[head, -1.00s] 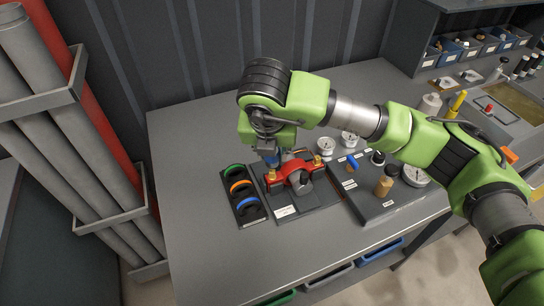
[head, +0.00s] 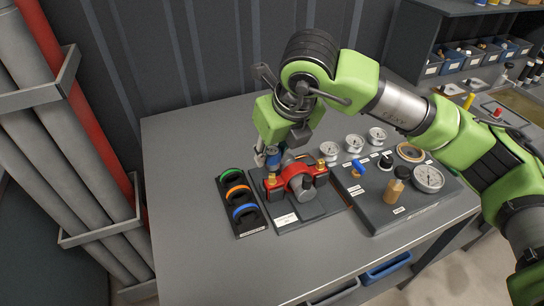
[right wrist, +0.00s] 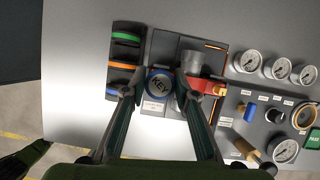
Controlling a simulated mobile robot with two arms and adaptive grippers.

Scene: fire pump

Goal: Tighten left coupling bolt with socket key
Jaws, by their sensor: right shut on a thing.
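In the head view a red coupling (head: 300,178) sits on a dark base plate (head: 314,209). The brass left bolt (head: 270,180) shows at its left end and the brass right bolt (head: 321,165) at its right end. My right gripper (head: 267,158) is just behind and above the left bolt, shut on the blue-topped socket key (head: 274,160). In the right wrist view the key's round top (right wrist: 159,82), marked KEY, sits between the two fingers. It hides what is below it, so I cannot tell whether the socket touches the bolt.
A rack with green, orange and blue rings (head: 240,203) stands left of the coupling plate. The table's left part (head: 185,200) is clear. Grey and red pipes (head: 55,130) stand at far left.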

